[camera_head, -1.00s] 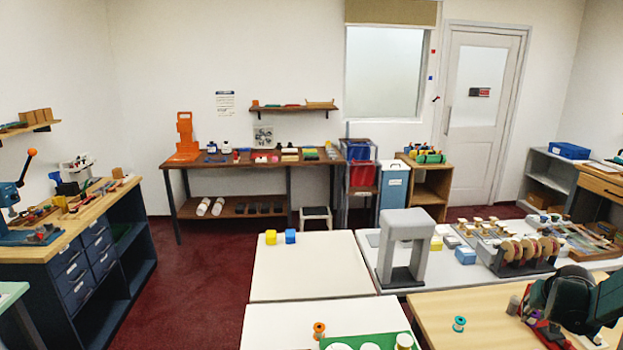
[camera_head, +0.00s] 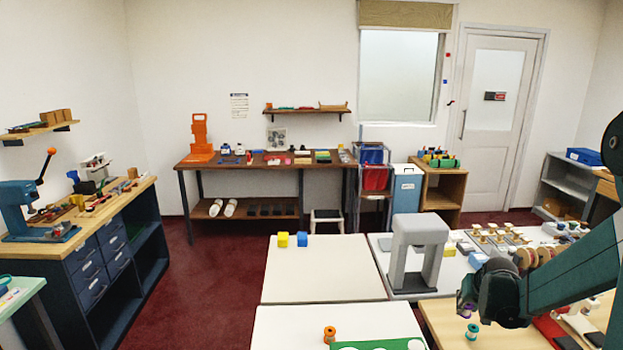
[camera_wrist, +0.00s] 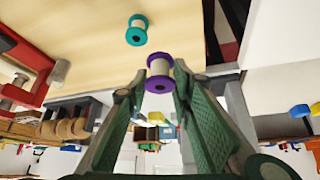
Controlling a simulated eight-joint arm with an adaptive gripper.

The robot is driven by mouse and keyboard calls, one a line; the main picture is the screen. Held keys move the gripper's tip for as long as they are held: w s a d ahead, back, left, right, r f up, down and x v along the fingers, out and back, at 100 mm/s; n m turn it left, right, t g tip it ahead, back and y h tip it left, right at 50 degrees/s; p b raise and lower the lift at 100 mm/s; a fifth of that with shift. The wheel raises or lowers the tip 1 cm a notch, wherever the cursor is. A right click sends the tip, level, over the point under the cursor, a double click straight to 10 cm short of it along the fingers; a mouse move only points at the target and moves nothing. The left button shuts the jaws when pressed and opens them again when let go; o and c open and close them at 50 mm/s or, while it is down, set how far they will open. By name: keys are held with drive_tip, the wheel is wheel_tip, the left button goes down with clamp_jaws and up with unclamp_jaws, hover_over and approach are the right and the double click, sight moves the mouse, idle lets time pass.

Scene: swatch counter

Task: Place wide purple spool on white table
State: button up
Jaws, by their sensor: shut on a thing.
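The purple spool (camera_head: 467,310) with a pale middle is in my gripper (camera_head: 474,300), above or on the wooden table (camera_head: 440,318); I cannot tell its height exactly. In the wrist view, the purple spool (camera_wrist: 160,73) is between the two green fingertips (camera_wrist: 158,84), and my gripper is shut on it. White tabletops lie to the left in the head view: a back one (camera_head: 320,275) and a front one (camera_head: 290,325).
A teal spool (camera_head: 472,332) stands near the purple one. A grey arch-shaped stand (camera_head: 420,228) rises behind the wooden table. An orange spool (camera_head: 329,335) and green mat (camera_head: 385,344) are on the front white top.

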drive_tip(key=shift+n+y, duration=0.5)
drive_tip(key=shift+n, duration=0.4)
drive_tip(key=w+a, duration=0.1)
drive_tip(key=a, duration=0.9)
drive_tip(key=w+a, duration=0.1)
drive_tip(key=a, duration=0.4)
drive_tip(key=shift+w+a+r, duration=0.1)
drive_tip(key=shift+w+a, duration=0.15)
drive_tip(key=shift+w, duration=0.1)
drive_tip(key=a, duration=0.5)
drive_tip(key=a+n, duration=0.1)
drive_tip(key=a, duration=0.5)
drive_tip(key=a+n+y, duration=0.1)
drive_tip(key=a, duration=0.5)
drive_tip(key=shift+s+a, duration=0.1)
drive_tip(key=shift+s, duration=0.3)
drive_tip(key=shift+r, duration=0.1)
drive_tip(key=s+a+r+n+p, duration=0.1)
drive_tip(key=s+a+r, duration=0.1)
drive_tip(key=a, duration=0.7)
drive_tip(key=s+a+r+n+y+p, duration=0.1)
drive_tip(key=s+a, duration=0.4)
drive_tip(key=a, duration=0.5)
drive_tip(key=shift+r, duration=0.8)
drive_tip(key=shift+f+b, duration=0.3)
drive_tip(key=shift+f, duration=2.6)
drive_tip(key=shift+f, duration=0.1)
